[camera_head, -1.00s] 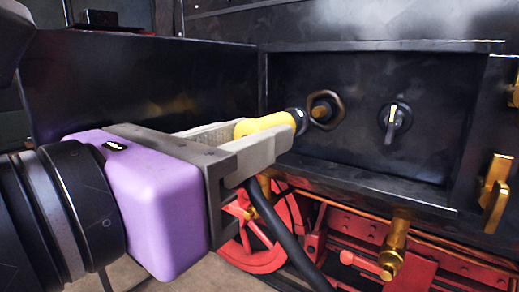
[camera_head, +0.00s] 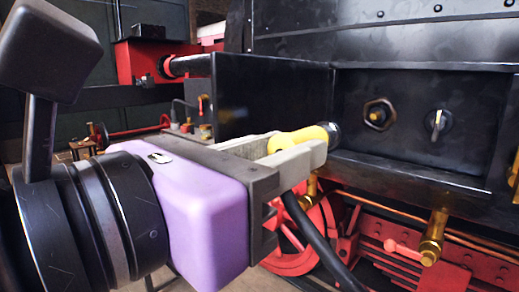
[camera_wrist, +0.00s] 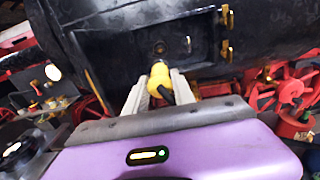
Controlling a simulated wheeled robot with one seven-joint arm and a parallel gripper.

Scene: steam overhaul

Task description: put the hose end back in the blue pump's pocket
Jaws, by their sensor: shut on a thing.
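My gripper (camera_head: 299,150) is shut on the yellow hose end (camera_head: 297,138), with its grey fingers on either side of it. The hose end has a dark tip pointing to the right, and a black hose (camera_head: 315,238) hangs down from it. In the wrist view the hose end (camera_wrist: 160,80) sits between the fingertips. The tip is apart from the hexagonal brass fitting (camera_head: 379,115) on the black engine panel. A black knob with a pale pointer (camera_head: 438,123) is right of the fitting. I cannot make out the blue pump or its pocket.
The black engine side (camera_head: 420,55) fills the right. Below it are a red wheel (camera_head: 300,240), brass pipework (camera_head: 434,237) and red frame parts. A red buffer beam (camera_head: 140,62) stands at the back left. A black side plate (camera_head: 265,100) juts out behind my gripper.

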